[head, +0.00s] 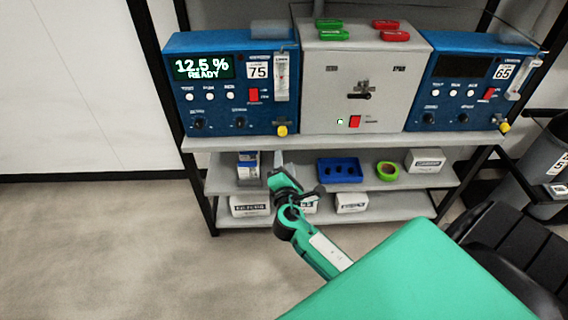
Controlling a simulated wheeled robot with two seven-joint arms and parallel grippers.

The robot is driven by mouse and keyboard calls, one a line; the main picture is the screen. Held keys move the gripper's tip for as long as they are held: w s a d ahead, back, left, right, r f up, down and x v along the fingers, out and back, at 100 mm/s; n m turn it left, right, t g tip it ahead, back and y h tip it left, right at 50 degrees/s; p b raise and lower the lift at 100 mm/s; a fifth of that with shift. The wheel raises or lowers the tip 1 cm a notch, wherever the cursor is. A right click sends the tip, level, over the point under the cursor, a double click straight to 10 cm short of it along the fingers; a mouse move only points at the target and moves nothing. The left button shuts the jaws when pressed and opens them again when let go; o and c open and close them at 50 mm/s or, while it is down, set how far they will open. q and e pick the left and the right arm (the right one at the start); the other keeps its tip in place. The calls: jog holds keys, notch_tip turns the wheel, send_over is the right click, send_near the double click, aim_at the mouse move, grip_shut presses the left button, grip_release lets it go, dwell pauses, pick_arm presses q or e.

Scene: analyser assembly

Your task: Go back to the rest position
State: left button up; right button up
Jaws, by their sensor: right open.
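My right arm, green with dark joints, reaches in from the lower right. My right gripper (279,162) is open and looks empty. In the picture it is in front of the shelf rack's middle shelf, below the analyser units; how far it is from the shelf I cannot tell. My left gripper is not in view.
On the rack's top shelf (330,144) stand a blue analyser reading 12.5 % READY (215,100), a grey switch box (335,85) and a second blue analyser (450,100). Lower shelves hold a blue tray (340,178), green tape (387,171) and boxes. Floor at left is clear.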

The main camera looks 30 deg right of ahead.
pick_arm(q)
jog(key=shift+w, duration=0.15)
